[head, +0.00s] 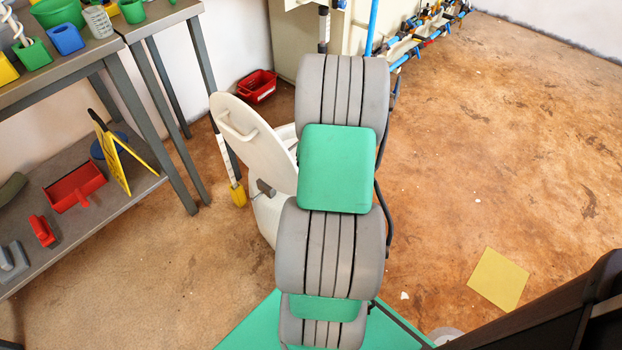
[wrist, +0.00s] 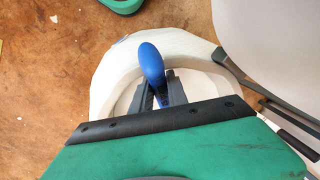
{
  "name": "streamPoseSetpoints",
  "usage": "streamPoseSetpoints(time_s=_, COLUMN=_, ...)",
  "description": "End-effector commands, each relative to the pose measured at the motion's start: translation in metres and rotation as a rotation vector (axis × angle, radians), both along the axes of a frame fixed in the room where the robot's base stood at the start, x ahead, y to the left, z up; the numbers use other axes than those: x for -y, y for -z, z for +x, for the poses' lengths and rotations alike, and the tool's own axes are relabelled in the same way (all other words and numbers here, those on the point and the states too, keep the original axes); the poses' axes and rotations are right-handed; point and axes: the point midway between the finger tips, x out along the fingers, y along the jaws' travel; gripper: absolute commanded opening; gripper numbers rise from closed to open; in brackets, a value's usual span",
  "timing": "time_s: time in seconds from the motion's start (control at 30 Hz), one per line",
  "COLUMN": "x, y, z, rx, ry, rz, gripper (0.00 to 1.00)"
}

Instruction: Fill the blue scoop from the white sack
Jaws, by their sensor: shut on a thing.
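My gripper (wrist: 159,86) is shut on the blue scoop (wrist: 151,62) in the wrist view. The scoop's rounded blue handle end sticks up between the fingers. Its bowl is hidden below, so I cannot tell what is in it. In the head view my arm hides the gripper and the scoop. A white container (head: 265,217) with a raised lid (head: 240,135) stands partly behind my arm.
A grey shelf table (head: 120,170) with red and yellow tools is at the left. A red tray (head: 257,86) lies on the floor by the wall. A yellow square (head: 498,280) lies at the right. The brown floor on the right is largely clear.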

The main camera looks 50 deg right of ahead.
Motion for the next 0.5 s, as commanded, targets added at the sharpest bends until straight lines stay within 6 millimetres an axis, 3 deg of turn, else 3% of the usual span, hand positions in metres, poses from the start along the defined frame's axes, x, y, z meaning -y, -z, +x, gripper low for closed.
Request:
streamPoseSetpoints(time_s=0.23, x=-0.004, y=0.024, z=-0.004, rx=0.101, ry=-0.001, rz=-0.077, gripper=0.0)
streamPoseSetpoints(time_s=0.5, x=-0.006, y=0.004, z=-0.006, rx=0.154, ry=-0.001, rz=-0.115, gripper=0.0)
